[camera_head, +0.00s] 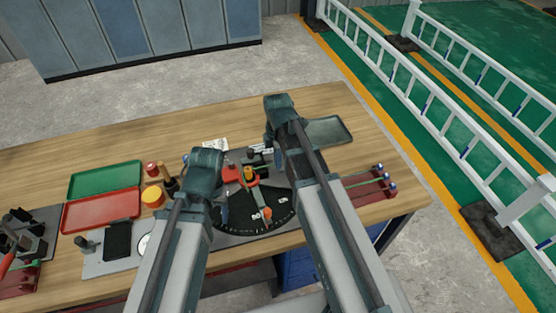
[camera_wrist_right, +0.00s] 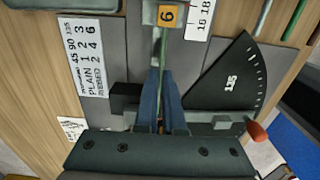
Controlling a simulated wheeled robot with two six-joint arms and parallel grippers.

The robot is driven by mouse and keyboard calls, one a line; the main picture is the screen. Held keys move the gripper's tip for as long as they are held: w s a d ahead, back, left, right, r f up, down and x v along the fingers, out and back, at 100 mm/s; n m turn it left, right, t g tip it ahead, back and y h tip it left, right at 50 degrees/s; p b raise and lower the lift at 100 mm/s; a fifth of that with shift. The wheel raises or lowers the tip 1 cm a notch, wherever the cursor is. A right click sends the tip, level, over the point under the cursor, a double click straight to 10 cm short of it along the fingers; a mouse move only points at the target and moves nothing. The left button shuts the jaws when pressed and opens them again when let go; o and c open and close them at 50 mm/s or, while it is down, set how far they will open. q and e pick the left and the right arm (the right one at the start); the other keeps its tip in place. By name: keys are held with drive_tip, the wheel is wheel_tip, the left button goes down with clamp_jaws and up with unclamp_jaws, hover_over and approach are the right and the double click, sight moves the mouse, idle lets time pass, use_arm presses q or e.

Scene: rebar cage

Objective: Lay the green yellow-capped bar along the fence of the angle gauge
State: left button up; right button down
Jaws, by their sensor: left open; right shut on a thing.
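My right gripper (camera_wrist_right: 162,125) is shut on a thin greenish bar (camera_wrist_right: 160,55) in the right wrist view. The angle gauge is a black fan plate (camera_wrist_right: 228,85) marked 135, right of the fingers, with a grey-green arm and orange knob (camera_wrist_right: 257,131). In the head view the gauge (camera_head: 262,208) lies between my arms. My left gripper (camera_head: 203,162) is left of it, open, its fingertips mostly hidden.
A green tray (camera_head: 104,179) and a red tray (camera_head: 101,211) lie at the left. A red rack (camera_head: 367,185) with blue-ended bars stands at the right. A grey-green tray (camera_head: 329,130) lies behind my right arm. Bare wood runs along the table's back edge.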

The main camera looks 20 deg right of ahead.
drive_tip(key=shift+r+p, duration=3.6)
drive_tip(key=shift+r, duration=0.1)
